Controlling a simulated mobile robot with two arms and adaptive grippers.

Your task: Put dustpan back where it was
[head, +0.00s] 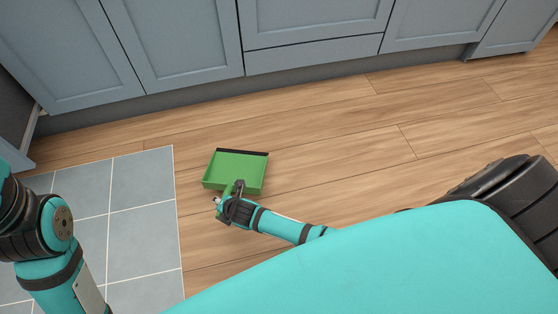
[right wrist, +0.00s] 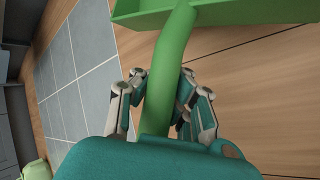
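The green dustpan (head: 237,172) is low over the wood floor in the head view, beside the edge of the grey tiles. Its pan has a dark strip along the far edge. My right gripper (head: 236,199) is at its handle. In the right wrist view the green handle (right wrist: 169,70) runs between the fingers of the right gripper (right wrist: 162,82), which press close on both sides. Part of the handle is hidden by the gripper. I cannot tell whether the pan touches the floor. My left arm shows at the left, but its gripper is out of view.
Blue-grey cabinets (head: 180,45) line the back. Grey floor tiles (head: 140,225) lie at left, and the wood floor (head: 340,135) is clear to the right. A pale green object (right wrist: 36,170) shows at the lower left of the right wrist view.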

